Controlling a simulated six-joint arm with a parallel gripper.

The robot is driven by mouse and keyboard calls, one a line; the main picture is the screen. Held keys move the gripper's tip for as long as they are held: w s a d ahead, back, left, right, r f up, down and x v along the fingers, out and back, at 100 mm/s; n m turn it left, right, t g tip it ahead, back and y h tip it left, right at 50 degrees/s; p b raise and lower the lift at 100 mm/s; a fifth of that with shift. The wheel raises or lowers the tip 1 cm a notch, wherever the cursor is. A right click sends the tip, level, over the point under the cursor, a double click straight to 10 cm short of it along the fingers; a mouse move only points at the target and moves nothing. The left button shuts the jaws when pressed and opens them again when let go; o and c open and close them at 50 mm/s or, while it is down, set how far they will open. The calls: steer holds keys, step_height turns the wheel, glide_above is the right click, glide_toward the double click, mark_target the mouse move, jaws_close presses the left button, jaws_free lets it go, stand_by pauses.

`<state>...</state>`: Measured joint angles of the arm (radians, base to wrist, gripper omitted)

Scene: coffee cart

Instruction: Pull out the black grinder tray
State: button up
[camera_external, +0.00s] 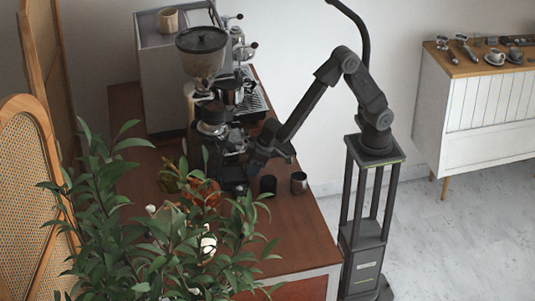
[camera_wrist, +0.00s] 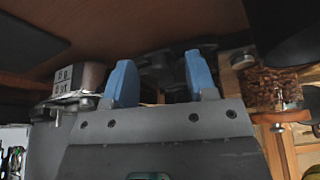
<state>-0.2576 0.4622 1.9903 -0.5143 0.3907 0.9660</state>
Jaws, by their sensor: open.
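The coffee grinder (camera_external: 203,47), with a dark round hopper, stands on the wooden counter in the external view. My gripper (camera_external: 236,172) is low in front of the grinder's lower body, and its fingers are hard to make out against the dark parts. In the wrist view, the two blue fingertips of my gripper (camera_wrist: 161,80) are apart, with nothing clearly held. A dark shape (camera_wrist: 158,72) shows beyond and between them; it may be the black grinder tray, but its outline is too dim to be sure. In the external view I cannot separate the tray from the grinder and gripper.
A black cup (camera_external: 268,184) and a metal cup (camera_external: 299,183) stand close to the right of my gripper. An espresso machine (camera_external: 165,75) is behind the grinder. A leafy plant (camera_external: 150,230) covers the near left counter. The counter's front right (camera_external: 305,240) is clear.

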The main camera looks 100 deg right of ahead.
jaws_close()
steer(key=shift+s+d, duration=0.1)
steer(key=shift+s, duration=3.35)
jaws_free()
steer(key=shift+r, duration=0.1)
steer(key=v, duration=1.3)
steer(key=shift+s+r, duration=0.2)
steer(key=shift+r, duration=0.05)
